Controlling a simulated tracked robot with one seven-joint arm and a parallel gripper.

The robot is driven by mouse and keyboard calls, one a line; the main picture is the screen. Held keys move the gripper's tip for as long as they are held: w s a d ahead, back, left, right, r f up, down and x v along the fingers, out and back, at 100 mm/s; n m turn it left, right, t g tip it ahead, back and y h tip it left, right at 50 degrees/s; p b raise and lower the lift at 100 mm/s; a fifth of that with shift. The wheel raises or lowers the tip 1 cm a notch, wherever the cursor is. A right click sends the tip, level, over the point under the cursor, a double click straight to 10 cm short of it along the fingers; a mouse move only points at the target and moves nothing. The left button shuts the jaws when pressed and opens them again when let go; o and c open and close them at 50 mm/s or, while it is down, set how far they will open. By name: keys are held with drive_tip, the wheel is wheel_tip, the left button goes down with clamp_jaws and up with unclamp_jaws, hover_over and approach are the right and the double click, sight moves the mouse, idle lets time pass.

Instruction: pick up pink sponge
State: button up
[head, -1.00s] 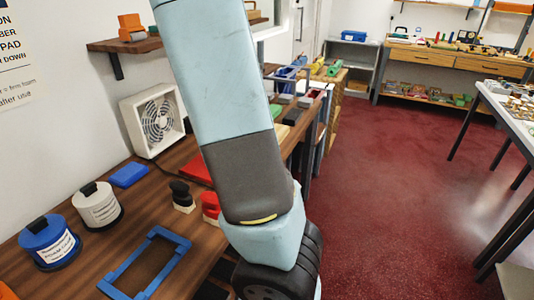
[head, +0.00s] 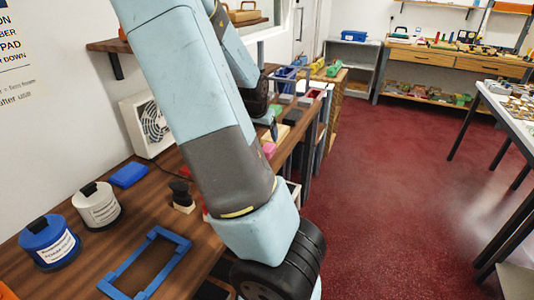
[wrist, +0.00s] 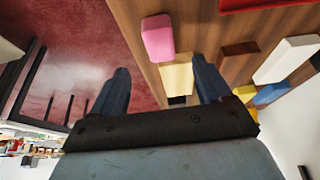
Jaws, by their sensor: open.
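The pink sponge (wrist: 158,38) lies on the wooden counter near its edge in the wrist view, beyond my fingertips and a little left of the middle between them. In the head view a small pink patch of it (head: 268,150) shows just right of my arm. My gripper (wrist: 160,80) is open and empty, its two dark fingers spread apart, with a cream block (wrist: 177,75) showing between them. The gripper is apart from the sponge. In the head view my arm hides part of the counter.
A blue frame (head: 150,262), a blue tub (head: 48,242), a white tub (head: 97,205) and a blue block (head: 128,174) sit on the near counter. A fan (head: 148,122) stands by the wall. A white block (wrist: 287,58) lies right in the wrist view. The red floor (head: 385,180) is clear.

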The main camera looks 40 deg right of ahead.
sight(268, 147)
drive_tip(key=shift+x, duration=4.85)
drive_tip(key=shift+s, duration=0.1)
drive_tip(key=c, duration=1.1)
drive_tip(key=shift+r, duration=0.1)
drive_tip(key=shift+r, duration=0.55)
wheel_tip(268, 147, up, 2)
drive_tip(key=shift+a+r, duration=0.1)
drive_tip(key=shift+a, duration=0.05)
drive_tip(key=shift+s+a+r, duration=1.35)
drive_tip(key=shift+s+r, duration=0.2)
drive_tip(key=shift+s, duration=0.3)
drive_tip(key=shift+s+a+r, duration=1.35)
drive_tip(key=shift+s+r, duration=0.25)
drive_tip(key=shift+s, duration=0.2)
drive_tip(key=shift+s+a+r, duration=1.35)
drive_tip(key=shift+s+r, duration=0.2)
drive_tip(key=shift+s, duration=0.3)
